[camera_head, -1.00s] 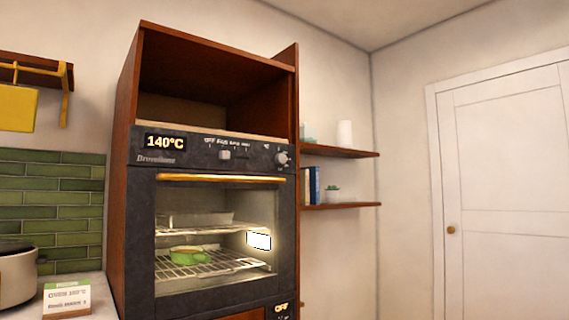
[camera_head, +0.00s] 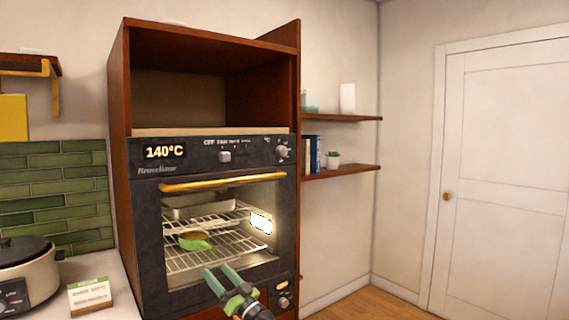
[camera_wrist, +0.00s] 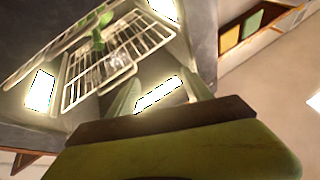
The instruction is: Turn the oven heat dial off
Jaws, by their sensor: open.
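The oven (camera_head: 150,225) is built into a brown cabinet, its door shut and its inside lit. Its display (camera_head: 164,152) reads 140°C. The heat dial (camera_head: 282,152) is a round grey knob at the right end of the control panel. A small selector knob (camera_head: 225,156) sits further left on the panel. My gripper (camera_head: 222,279) is open and empty, in front of the lower part of the oven door, below and left of the dial. In the wrist view its fingers (camera_wrist: 160,95) show before the oven window; the dial is not visible there.
A gold handle bar (camera_head: 222,182) runs across the oven door. Another knob (camera_head: 283,301) sits on a lower panel. A cooker pot (camera_head: 25,275) and a card (camera_head: 90,295) stand on the left counter. Wall shelves (camera_head: 340,171) are at the right; the floor before the door is clear.

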